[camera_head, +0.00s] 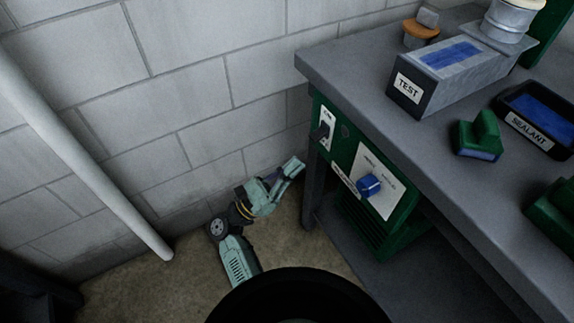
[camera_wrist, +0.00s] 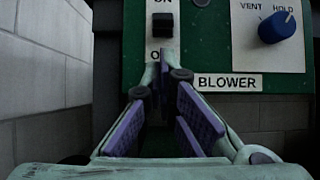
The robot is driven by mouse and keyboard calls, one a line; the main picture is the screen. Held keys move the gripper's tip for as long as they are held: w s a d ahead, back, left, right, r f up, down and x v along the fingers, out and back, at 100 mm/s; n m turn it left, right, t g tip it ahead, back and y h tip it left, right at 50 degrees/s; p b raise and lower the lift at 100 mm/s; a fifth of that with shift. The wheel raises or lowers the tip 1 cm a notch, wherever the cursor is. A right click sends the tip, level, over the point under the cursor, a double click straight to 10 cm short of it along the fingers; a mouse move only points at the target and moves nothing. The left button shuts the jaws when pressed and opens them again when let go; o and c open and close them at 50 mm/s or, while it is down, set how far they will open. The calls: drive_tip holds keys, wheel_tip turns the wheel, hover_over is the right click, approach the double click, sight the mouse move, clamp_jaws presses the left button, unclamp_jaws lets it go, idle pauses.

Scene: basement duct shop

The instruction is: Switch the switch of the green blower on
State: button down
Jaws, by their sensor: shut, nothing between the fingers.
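The green blower (camera_head: 398,222) is mounted under the grey table, with its green panel facing out. Its black switch (camera_head: 320,132) sits in a white plate at the panel's upper left. In the wrist view the switch (camera_wrist: 162,24) lies between an "ON" label above and a partly hidden label below. I cannot tell which way it is set. My gripper (camera_head: 297,164) is shut and empty, to the lower left of the switch in the head view. In the wrist view its fingertips (camera_wrist: 166,62) appear just below the switch; contact cannot be told.
A blue knob (camera_head: 369,185) marked "VENT" and "HOLD" is right of the switch. The table (camera_head: 345,62) overhangs the panel and carries a "TEST" box (camera_head: 408,90), a "SEALANT" tray (camera_head: 527,130) and green-handled pieces. A block wall (camera_head: 180,85) and white pipe (camera_head: 85,160) stand left.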

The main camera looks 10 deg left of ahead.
sight(319, 134)
drive_tip(key=p+x, duration=0.2)
drive_tip(key=x, duration=0.4)
drive_tip(key=shift+s+a+r+g+y, duration=0.3)
drive_tip(key=shift+a+r+g+y, duration=0.15)
drive_tip(key=shift+g+y, duration=0.35)
idle(0.5)
drive_tip(key=r+g+y, duration=0.1)
drive_tip(key=y+p, duration=0.1)
drive_tip(key=a+r+g+y+p, duration=0.1)
drive_tip(key=y, duration=0.1)
drive_tip(key=shift+s+a+r+g, duration=0.1)
drive_tip(key=shift+s+r+g, duration=0.2)
drive_tip(key=shift+s, duration=0.1)
drive_tip(key=shift+r, duration=0.1)
drive_tip(key=shift+s+a, duration=0.1)
idle(0.4)
